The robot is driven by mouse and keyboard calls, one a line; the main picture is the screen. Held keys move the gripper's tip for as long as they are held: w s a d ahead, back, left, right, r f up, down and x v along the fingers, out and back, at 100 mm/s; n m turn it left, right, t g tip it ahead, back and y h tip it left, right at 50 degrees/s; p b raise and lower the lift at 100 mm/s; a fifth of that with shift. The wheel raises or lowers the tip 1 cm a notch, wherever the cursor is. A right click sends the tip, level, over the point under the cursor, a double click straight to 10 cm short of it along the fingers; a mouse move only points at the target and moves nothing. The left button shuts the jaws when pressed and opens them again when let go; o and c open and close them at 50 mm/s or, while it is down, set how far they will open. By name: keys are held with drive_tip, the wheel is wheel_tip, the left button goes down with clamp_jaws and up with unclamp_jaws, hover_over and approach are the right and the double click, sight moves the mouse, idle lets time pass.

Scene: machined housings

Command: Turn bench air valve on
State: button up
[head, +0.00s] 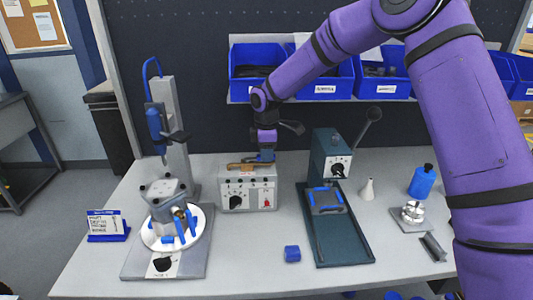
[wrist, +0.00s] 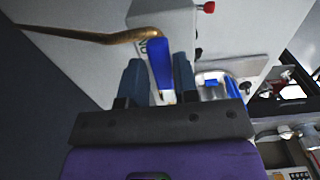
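The bench air valve shows in the wrist view as a blue lever (wrist: 160,62) beside the end of a brass pipe (wrist: 95,36). In the head view the brass pipe (head: 240,166) lies along the top of a grey control box (head: 236,196), and the lever is hard to make out among my fingers. My gripper (head: 266,156) is at the back of that box, beside the pipe's right end. In the wrist view its two dark fingers (wrist: 160,80) stand close together, one on each side of the lever, and appear to be shut on it. The exact contact is partly hidden.
A press with a round fixture (head: 176,226) stands left of the box. A green arbor press (head: 335,200) stands close on the right. Blue bins (head: 257,68) hang behind my arm.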

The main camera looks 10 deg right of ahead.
drive_tip(key=shift+o, duration=1.1)
drive_tip(key=shift+r, duration=0.15)
drive_tip(key=shift+r, duration=0.35)
drive_tip(key=r, duration=0.1)
drive_tip(key=s+r, duration=0.1)
drive_tip(key=shift+d+r, duration=0.1)
drive_tip(key=shift+r, duration=0.25)
drive_tip(key=s+d+r, duration=0.1)
drive_tip(key=s+d, duration=0.1)
drive_tip(key=s, duration=1.2)
drive_tip(key=shift+s+d+r, duration=0.15)
drive_tip(key=shift+s+d, duration=0.25)
